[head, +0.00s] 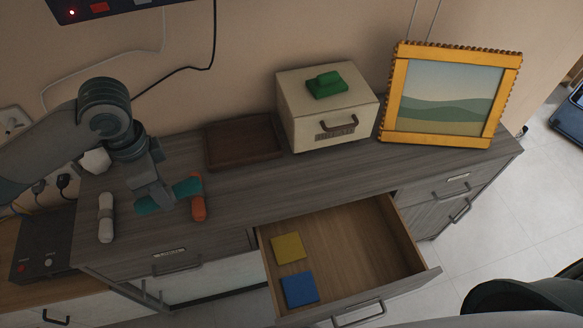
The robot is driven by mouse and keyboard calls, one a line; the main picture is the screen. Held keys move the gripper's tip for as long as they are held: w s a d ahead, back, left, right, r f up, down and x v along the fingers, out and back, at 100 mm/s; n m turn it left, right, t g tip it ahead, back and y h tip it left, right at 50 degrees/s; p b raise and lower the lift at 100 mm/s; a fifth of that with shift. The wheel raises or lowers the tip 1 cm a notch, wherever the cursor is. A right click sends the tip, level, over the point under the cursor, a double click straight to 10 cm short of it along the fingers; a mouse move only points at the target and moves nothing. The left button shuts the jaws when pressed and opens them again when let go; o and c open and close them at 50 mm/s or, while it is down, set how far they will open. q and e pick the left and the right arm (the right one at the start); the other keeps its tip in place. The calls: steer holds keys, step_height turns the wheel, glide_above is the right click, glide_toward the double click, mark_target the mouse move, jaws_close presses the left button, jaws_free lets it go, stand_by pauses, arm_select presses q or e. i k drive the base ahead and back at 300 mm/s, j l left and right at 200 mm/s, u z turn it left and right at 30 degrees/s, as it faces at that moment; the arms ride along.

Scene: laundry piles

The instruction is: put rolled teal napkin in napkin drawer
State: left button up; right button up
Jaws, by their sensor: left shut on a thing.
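The rolled teal napkin (187,187) is between the fingers of my left gripper (163,198), over the left part of the grey cabinet top. The gripper is shut on it and hides its middle; I cannot tell whether it touches the top. An orange roll (198,208) lies just right of it, and a pale grey roll (106,217) lies to the left. An open drawer (405,232) juts out from the cabinet front, right of the gripper. In it lie a flat yellow square (289,248) and a flat blue square (299,290). My right gripper is not in view.
A brown tray (243,142) stands behind the gripper. Right of it is a cream box (309,127) with a green folded piece (326,84) on top, then an orange-framed picture (401,137). A closed labelled drawer (165,256) is below the rolls. The open drawer's right half is clear.

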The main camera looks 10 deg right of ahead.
mark_target(360, 257)
steer(key=k+l+z, duration=0.1)
steer(key=l+z, duration=0.9)
steer(key=j, duration=0.1)
